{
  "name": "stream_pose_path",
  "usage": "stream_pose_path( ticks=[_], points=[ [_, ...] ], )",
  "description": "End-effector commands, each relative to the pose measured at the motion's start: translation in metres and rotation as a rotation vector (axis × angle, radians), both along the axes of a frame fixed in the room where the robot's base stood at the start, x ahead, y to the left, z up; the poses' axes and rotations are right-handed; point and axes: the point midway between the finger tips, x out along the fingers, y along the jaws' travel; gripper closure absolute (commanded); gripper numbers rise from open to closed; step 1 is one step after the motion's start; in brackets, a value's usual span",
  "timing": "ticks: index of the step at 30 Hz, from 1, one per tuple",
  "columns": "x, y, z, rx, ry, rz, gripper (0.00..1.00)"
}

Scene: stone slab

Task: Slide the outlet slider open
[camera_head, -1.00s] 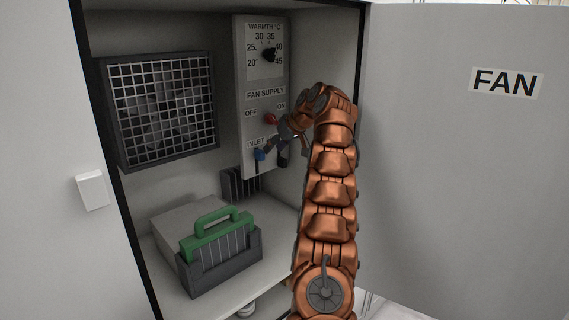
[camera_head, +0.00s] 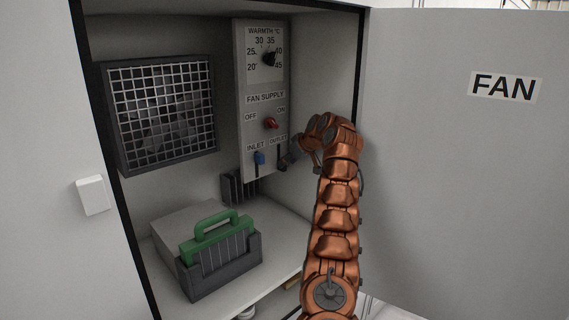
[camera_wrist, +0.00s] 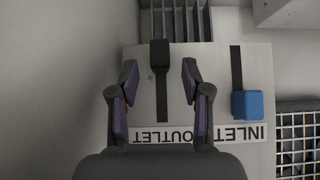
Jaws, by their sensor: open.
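The outlet slider is a black knob (camera_wrist: 160,54) on a dark vertical slot, above the OUTLET label in the upside-down wrist view. It sits at the slot end farthest from the label. In the head view its dark slot (camera_head: 281,156) is partly beside my gripper. My gripper (camera_wrist: 159,76) is open, with one fingertip on each side of the slot, just short of the knob; contact is not visible. In the head view my gripper (camera_head: 291,156) is at the panel's lower right. The blue inlet slider (camera_wrist: 247,104) is near its label; it also shows in the head view (camera_head: 260,158).
The control panel (camera_head: 243,100) also carries a red fan supply switch (camera_head: 271,123) and a warmth dial (camera_head: 268,59). A caged fan (camera_head: 160,110) is at left. A green-handled filter (camera_head: 222,226) stands below. The open FAN door (camera_head: 460,190) is at right.

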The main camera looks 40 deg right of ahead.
Motion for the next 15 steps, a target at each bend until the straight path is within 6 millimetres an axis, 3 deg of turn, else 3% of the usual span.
stream_pose_path(
  ticks=[6, 15],
  points=[
    [0.018, 0.000, -0.016, 0.001, -0.002, -0.001, 0.52],
    [0.021, 0.000, -0.020, -0.001, -0.002, -0.001, 0.52]
  ],
)
